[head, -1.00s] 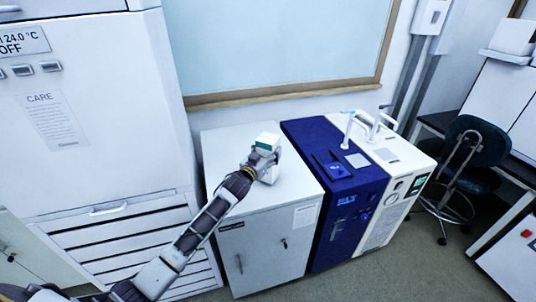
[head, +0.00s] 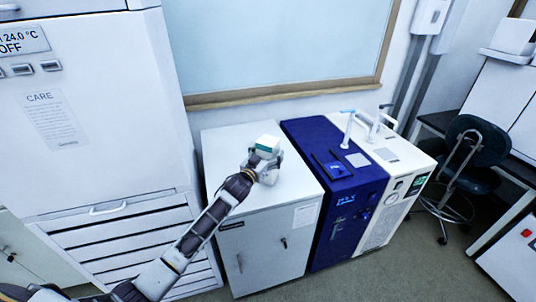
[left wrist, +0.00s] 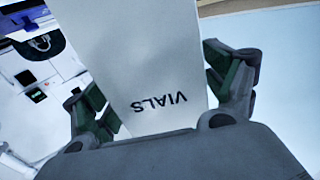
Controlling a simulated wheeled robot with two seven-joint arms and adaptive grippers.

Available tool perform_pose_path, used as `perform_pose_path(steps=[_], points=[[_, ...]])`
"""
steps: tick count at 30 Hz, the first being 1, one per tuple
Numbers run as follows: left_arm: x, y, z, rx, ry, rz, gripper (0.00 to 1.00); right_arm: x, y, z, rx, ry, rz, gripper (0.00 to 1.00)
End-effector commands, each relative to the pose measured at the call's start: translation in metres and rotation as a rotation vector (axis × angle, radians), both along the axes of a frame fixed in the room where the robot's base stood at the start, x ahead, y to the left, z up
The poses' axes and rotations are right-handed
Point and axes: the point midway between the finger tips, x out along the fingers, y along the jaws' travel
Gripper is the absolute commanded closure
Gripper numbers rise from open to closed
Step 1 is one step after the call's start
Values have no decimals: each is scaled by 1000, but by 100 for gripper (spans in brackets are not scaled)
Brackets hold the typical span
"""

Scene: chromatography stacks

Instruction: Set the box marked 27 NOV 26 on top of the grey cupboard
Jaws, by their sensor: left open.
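In the left wrist view the white box (left wrist: 155,60) fills the space between the fingers and shows the word VIALS upside down. No date is readable on it. My left gripper (head: 265,163) is open, with one finger on each side of the box; it also shows in the left wrist view (left wrist: 160,95). The gripper hides the box's lower part, so its contact with the cupboard top is not clear. My right gripper is not in view.
A blue and white machine (head: 335,190) with raised pipes stands against the cupboard's right side. A tall white cabinet (head: 100,130) stands to the left. A framed window or board (head: 280,45) is behind. The cupboard top is otherwise clear.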

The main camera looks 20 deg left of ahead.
Motion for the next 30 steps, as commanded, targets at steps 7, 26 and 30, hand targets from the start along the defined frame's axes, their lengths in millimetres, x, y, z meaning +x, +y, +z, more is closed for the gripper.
perform_pose_path(steps=[7, 26, 30], points=[[0, 0, 3, 1, 0, 0, 14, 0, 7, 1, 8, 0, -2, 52], [-42, 9, 1, 1, 1, 0, 14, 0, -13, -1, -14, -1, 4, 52], [-54, 11, 1, 1, 2, 0, 14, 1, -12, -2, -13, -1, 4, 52]])
